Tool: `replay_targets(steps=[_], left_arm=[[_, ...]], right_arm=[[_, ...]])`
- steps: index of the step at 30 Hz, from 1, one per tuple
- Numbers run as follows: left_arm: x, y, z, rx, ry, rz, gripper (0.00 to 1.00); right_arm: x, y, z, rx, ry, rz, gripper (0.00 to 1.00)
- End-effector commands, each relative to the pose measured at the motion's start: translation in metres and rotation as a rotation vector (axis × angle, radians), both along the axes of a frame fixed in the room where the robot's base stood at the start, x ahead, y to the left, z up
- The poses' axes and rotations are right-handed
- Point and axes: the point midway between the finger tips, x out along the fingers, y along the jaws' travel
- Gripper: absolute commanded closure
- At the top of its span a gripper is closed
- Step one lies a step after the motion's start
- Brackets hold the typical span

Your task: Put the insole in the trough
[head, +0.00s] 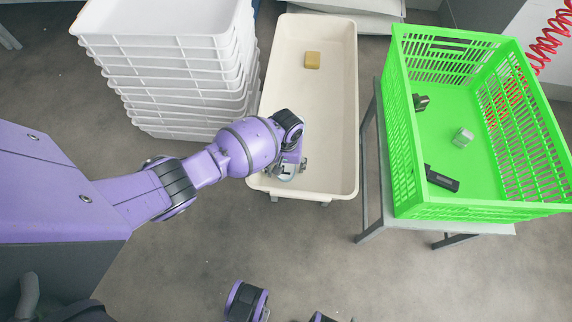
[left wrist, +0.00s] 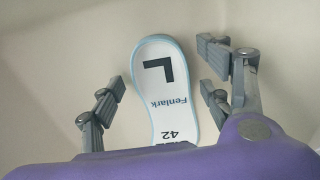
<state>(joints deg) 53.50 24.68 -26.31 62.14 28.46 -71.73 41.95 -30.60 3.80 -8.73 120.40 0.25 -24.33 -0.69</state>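The insole (left wrist: 165,88) is white with a pale blue edge, marked with a black L, "Fenlark" and 42. In the left wrist view it lies lengthwise between the fingers of my left gripper (left wrist: 160,84), with a gap on each side; its near end is hidden by the gripper body. In the head view my left gripper (head: 291,170) is over the near end of the long cream trough (head: 315,105) and hides most of the insole. The left fingers are open. Whether the insole rests on the trough floor is hard to tell.
A yellow-brown block (head: 312,60) lies in the trough's far half. A stack of white trays (head: 170,45) stands left of the trough. A green crate (head: 470,205) with several small items stands on a table to the right. The trough's middle is clear.

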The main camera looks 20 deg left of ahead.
Motion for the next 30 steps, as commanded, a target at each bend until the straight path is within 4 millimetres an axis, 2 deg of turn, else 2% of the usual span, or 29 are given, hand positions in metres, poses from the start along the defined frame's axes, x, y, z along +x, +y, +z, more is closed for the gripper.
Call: replay_targets(steps=[7,11,24,30], left_arm=[[0.0,0.0,0.001,0.0,0.0,0.0,0.29],[0.001,0.0,0.011,0.001,-0.002,0.0,0.29],[0.001,0.0,0.1,-0.001,-0.004,0.0,0.29],[0.0,-0.001,0.12,0.0,-0.001,0.0,0.29]], right_arm=[[0.0,0.0,0.0,0.0,-0.001,-0.001,0.31],[0.002,0.0,0.005,-0.001,-0.005,0.0,0.31],[0.017,0.004,0.033,-0.002,-0.039,0.015,0.31],[0.017,0.005,0.035,-0.003,-0.038,0.021,0.31]])
